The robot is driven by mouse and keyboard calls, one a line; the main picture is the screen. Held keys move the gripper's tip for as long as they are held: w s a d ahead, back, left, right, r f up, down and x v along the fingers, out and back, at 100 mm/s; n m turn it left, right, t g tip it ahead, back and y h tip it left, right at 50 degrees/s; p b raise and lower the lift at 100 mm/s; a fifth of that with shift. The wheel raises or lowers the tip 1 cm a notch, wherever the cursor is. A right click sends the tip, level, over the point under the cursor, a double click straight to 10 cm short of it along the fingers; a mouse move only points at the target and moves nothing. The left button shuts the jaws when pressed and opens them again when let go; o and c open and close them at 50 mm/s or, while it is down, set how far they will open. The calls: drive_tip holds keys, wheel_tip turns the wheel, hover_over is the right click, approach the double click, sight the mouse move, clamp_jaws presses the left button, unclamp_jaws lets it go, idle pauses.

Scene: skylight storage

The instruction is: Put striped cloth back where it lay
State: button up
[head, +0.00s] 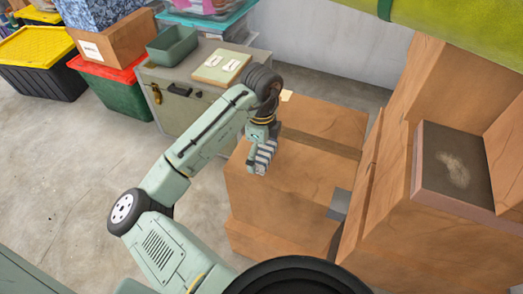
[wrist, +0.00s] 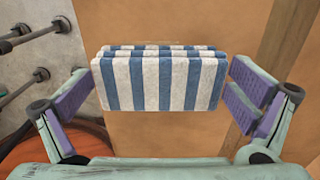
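The blue-and-white striped cloth (wrist: 160,82) is folded into a thick pad and sits between the two finger pads of my gripper (wrist: 162,85) in the wrist view. In the head view the cloth (head: 265,157) shows at the end of my gripper (head: 262,150), over the left part of a large cardboard box (head: 300,190). I cannot tell how far it is above the box top.
Taller cardboard boxes (head: 395,170) stand to the right, one with a dark dusty panel (head: 452,160). A grey-green trunk (head: 183,108) behind holds a green bin (head: 172,46) and a flat pale item (head: 222,66). Bare concrete floor (head: 60,170) lies to the left.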

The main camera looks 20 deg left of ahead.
sight(262, 151)
wheel_tip(262, 151, up, 12)
drive_tip(key=shift+r+b, duration=0.2)
drive_tip(key=shift+b, duration=0.15)
